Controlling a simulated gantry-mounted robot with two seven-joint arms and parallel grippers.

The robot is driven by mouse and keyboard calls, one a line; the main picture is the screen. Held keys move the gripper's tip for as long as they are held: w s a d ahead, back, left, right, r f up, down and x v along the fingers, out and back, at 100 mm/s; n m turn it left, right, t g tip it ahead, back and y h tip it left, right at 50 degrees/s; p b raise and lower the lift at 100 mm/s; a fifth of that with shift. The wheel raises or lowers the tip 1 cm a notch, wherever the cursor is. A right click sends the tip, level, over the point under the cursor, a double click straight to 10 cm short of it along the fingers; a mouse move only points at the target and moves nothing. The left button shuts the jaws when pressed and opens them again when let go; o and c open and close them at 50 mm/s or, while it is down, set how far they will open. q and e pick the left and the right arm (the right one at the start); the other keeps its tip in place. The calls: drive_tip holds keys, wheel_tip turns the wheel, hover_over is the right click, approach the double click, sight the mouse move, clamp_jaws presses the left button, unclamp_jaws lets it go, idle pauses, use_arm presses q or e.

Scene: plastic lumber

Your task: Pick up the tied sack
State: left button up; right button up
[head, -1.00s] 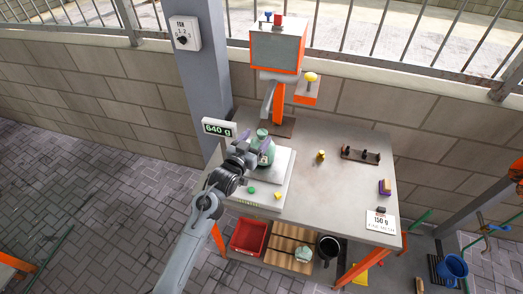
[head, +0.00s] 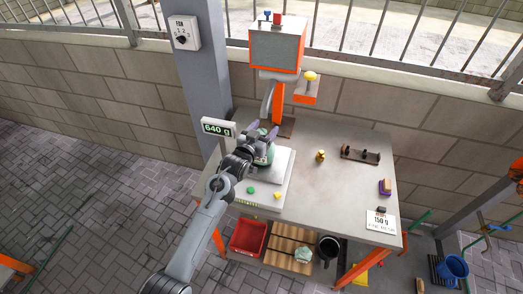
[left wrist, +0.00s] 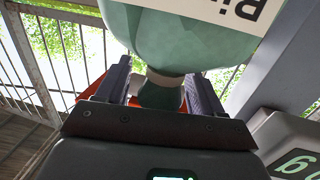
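The tied sack (head: 264,158) is a green bag on the white scale (head: 281,172) at the left of the table. Its round body with a white label fills the top of the left wrist view (left wrist: 150,48), and its tied neck (left wrist: 165,85) points toward my gripper. My left gripper (head: 262,132) is at the top of the sack. In the left wrist view its two fingers (left wrist: 160,88) stand apart on either side of the neck, with a gap showing. The arm hides part of the sack in the head view. My right gripper is not in view.
The scale display (head: 218,128) reads 640 g. A green piece (head: 250,190) and a yellow piece (head: 278,195) lie on the scale's front. An orange-and-grey machine (head: 277,48) stands behind. A brass weight (head: 320,156) and dark rack (head: 360,155) are to the right.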

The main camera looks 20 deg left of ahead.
use_arm(q)
clamp_jaws()
idle(0.8)
